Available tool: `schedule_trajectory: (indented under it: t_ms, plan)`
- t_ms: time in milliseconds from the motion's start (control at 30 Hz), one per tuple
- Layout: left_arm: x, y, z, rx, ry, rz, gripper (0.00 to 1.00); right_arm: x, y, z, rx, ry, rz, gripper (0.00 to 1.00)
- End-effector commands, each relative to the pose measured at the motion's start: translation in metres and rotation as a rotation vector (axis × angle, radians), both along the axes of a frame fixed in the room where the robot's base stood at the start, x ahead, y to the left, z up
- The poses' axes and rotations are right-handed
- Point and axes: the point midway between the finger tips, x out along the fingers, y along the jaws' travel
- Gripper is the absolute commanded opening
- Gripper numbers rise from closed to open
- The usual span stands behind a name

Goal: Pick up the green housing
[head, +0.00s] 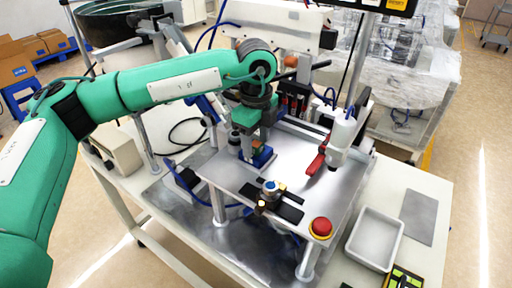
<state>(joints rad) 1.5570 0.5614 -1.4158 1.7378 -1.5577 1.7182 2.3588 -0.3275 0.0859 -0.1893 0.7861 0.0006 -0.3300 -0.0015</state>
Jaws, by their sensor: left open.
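My left arm reaches in from the left, and its gripper (256,143) points down over the raised metal plate. The gripper is open, just above and around a small blue fixture (263,160). A small patch of green and orange shows at the fixture between the fingers. This may be the green housing, but the fingers and the fixture hide most of it, and I cannot tell whether the fingers touch it. My right gripper is not in view.
A metal knob unit (270,190) and a red stop button (321,228) stand at the plate's front. A red-handled clamp (317,160) and a white cylinder (343,133) stand to the right. A white tray (375,239) and a grey pad (419,217) lie at the table's right.

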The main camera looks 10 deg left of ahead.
Motion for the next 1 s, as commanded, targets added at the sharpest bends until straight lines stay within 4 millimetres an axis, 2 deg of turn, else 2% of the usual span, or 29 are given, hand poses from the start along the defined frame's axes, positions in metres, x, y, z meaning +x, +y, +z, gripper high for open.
schedule_trajectory:
  t_ms: [33, 267, 667, 867, 1000]
  plan:
    - [0.0, 0.0, 0.0, 0.0, 0.0, 0.0, 0.49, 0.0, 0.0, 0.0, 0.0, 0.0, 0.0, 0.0]
    - [0.0, 0.0, 0.0, 0.0, 0.0, 0.0, 0.05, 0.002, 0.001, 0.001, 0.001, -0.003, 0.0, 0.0]
    - [0.0, 0.0, 0.006, 0.0, -0.001, 0.0, 0.05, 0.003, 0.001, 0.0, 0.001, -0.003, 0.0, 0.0]
    - [0.0, -0.001, 0.03, -0.001, -0.003, -0.001, 0.05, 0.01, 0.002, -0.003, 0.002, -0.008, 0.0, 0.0]
    - [0.001, -0.001, 0.062, -0.002, -0.006, 0.0, 0.05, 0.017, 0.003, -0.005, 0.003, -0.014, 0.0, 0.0]
